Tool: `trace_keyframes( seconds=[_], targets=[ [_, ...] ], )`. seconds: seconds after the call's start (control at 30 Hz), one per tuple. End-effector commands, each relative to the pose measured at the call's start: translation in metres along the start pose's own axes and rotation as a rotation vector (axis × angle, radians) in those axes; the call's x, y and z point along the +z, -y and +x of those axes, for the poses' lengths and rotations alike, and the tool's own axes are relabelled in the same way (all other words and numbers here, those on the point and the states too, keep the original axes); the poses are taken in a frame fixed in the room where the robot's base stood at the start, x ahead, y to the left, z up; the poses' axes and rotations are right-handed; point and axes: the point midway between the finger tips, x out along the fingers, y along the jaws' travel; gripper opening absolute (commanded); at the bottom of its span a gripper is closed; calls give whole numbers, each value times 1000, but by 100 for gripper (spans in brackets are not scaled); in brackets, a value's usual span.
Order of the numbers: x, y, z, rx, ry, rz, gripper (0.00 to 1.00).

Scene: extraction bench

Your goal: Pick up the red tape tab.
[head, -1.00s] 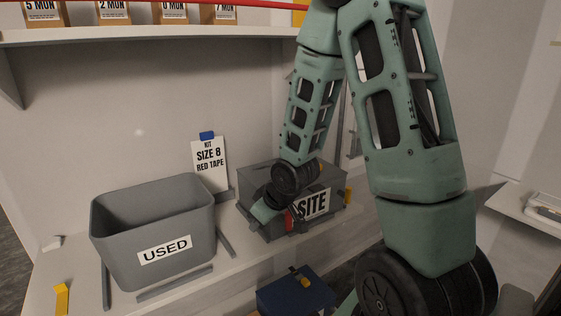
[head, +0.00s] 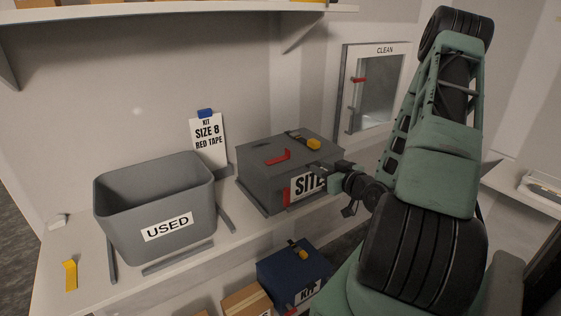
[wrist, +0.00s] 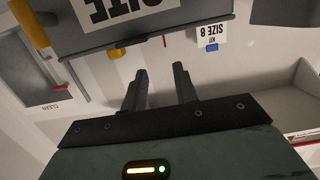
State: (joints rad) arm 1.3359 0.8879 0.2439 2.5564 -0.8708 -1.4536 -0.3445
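A grey box labelled SITE (head: 262,188) stands closed on the bench. A red tab (head: 278,157) lies on its lid, and a red strip (head: 287,194) shows on its front beside the label. I cannot tell for certain which is the red tape tab. My gripper (head: 330,172) is at the box's right front, apart from the lid's red tab. In the wrist view my gripper (wrist: 160,70) is open, with nothing between its fingers. That view is upside down; a thin red piece (wrist: 164,41) shows at the box edge ahead of the fingertips.
A grey bin labelled USED (head: 155,250) stands left of the box. A card reading SIZE 8 RED TAPE (head: 208,142) stands behind. A black-and-yellow strap (head: 303,140) is on the lid. A blue KIT box (head: 292,272) sits below. A CLEAN window (head: 375,85) is at right.

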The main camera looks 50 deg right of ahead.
Motion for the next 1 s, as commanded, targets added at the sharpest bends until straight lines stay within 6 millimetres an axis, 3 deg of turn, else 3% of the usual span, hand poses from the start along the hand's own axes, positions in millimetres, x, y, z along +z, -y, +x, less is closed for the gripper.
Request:
trace_keyframes(
  seconds=[0.23,0.8,1.0],
  targets=[
    [6,1,18,-1,-1,-4,29],
    [-2,2,105,-1,3,2,29],
    [-2,3,117,-1,3,1,29]
  ],
)
